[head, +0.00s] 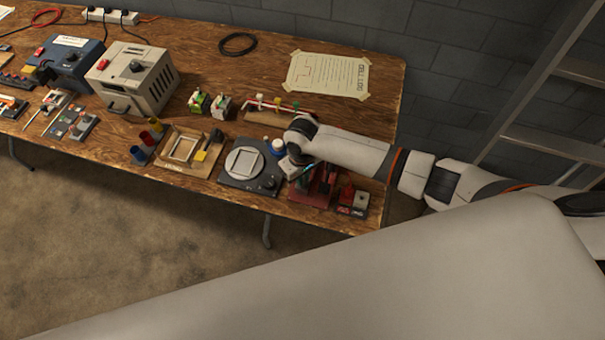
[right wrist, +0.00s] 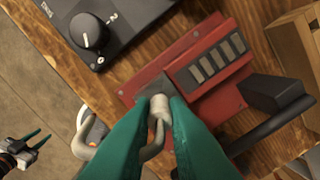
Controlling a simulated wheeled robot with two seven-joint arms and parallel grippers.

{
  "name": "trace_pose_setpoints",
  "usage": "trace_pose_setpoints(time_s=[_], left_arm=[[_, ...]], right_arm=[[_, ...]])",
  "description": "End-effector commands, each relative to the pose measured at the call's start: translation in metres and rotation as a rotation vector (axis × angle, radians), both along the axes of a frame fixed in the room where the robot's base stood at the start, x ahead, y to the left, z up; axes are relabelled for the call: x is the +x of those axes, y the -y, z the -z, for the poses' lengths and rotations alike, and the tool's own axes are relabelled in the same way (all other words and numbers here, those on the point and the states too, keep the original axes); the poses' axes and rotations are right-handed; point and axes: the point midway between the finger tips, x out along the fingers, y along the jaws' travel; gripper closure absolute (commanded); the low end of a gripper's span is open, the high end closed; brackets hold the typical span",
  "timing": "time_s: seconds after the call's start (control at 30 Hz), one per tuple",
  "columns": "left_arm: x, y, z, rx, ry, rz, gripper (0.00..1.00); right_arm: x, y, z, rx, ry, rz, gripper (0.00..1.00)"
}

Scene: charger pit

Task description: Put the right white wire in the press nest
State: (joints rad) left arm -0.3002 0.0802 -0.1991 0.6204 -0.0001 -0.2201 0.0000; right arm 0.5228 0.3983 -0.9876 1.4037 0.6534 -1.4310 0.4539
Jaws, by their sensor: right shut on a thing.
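The press (head: 322,182) is a red unit near the table's front right. In the right wrist view its red base (right wrist: 186,72) carries a small grey plate (right wrist: 152,82), which may be the nest. My right gripper (head: 306,166) is over the press. Its teal fingers (right wrist: 158,102) are shut on a white wire (right wrist: 152,152), whose thick end shows between the fingertips, at the plate's edge. I cannot tell whether the wire touches the plate. The fingers hide part of it. My left gripper (right wrist: 36,140) shows small at the lower left of the wrist view, its fingertips apart.
A black lever (right wrist: 270,124) sticks out on the press's right. A small red and grey block (head: 354,199) stands right of it. A wooden rack (head: 266,118) lies behind.

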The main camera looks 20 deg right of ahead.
Motion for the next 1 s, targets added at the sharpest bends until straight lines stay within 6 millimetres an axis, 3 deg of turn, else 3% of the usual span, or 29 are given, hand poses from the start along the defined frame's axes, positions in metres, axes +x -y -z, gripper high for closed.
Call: trace_pose_setpoints(time_s=[0.33, 0.37, 0.5, 1.0], left_arm=[[-0.0002, 0.0001, -0.0007, 0.000, 0.000, 0.001, 0.64], [-0.0002, 0.0001, -0.0007, 0.000, 0.000, 0.001, 0.64], [-0.0002, 0.0002, -0.0007, 0.000, 0.000, 0.001, 0.64], [-0.0003, 0.0003, -0.0016, -0.001, 0.000, 0.002, 0.64]], right_arm=[[0.0001, 0.0002, 0.0030, 0.000, -0.001, 0.000, 1.00], [0.0000, 0.0001, 0.0030, 0.000, -0.001, 0.000, 0.83], [0.0000, 0.0002, 0.0030, 0.000, 0.000, 0.000, 0.61], [0.0000, 0.0004, 0.0021, -0.001, 0.000, 0.000, 0.61]])
